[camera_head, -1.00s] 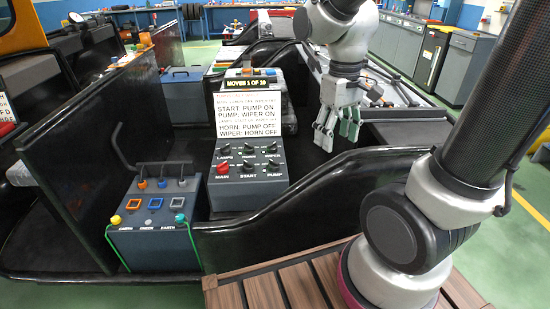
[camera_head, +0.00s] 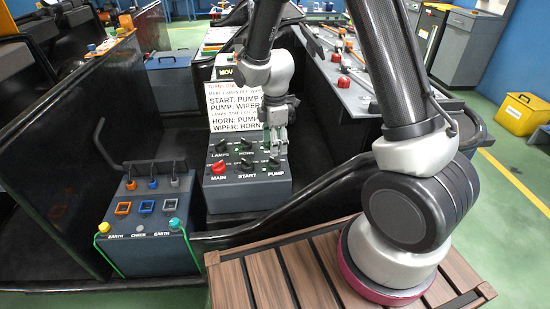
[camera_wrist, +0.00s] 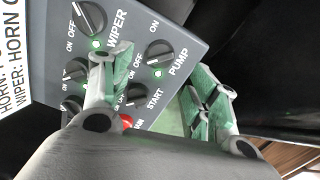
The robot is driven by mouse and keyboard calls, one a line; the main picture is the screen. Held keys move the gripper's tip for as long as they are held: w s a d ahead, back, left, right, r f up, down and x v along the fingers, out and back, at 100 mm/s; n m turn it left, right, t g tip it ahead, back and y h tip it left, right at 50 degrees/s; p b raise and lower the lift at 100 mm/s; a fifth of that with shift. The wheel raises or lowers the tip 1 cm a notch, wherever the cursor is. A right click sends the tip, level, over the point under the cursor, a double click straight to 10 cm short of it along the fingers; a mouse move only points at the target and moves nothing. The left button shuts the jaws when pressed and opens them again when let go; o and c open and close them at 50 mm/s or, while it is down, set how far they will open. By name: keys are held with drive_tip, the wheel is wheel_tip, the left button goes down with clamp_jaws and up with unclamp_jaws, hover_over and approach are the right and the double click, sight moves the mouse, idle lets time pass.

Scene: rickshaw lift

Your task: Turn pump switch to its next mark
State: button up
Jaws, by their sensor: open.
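The pump switch is a black knob above the PUMP label at the front right of the grey switch panel (camera_head: 248,190). In the wrist view its knob (camera_wrist: 160,53) is in clear sight, with a lit green light beside it and ON and OFF marks around it. My gripper (camera_head: 277,146) hangs above the right side of the panel, over the pump switch, and partly hides the knobs there. In the wrist view my gripper (camera_wrist: 160,68) is open, its green-padded fingers on either side of the pump knob's area. I cannot tell whether they touch it.
The wiper knob (camera_wrist: 88,17) and start knob (camera_wrist: 152,98) lie close to the pump knob. The red main knob (camera_head: 218,168) is at the front left. An instruction card (camera_head: 235,105) stands behind the knobs. A socket box (camera_head: 150,225) is to the left.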

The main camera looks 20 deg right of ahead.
sight(275, 159)
wheel_tip(275, 159, down, 7)
drive_tip(key=shift+f, duration=0.1)
idle(0.3)
drive_tip(key=c, duration=1)
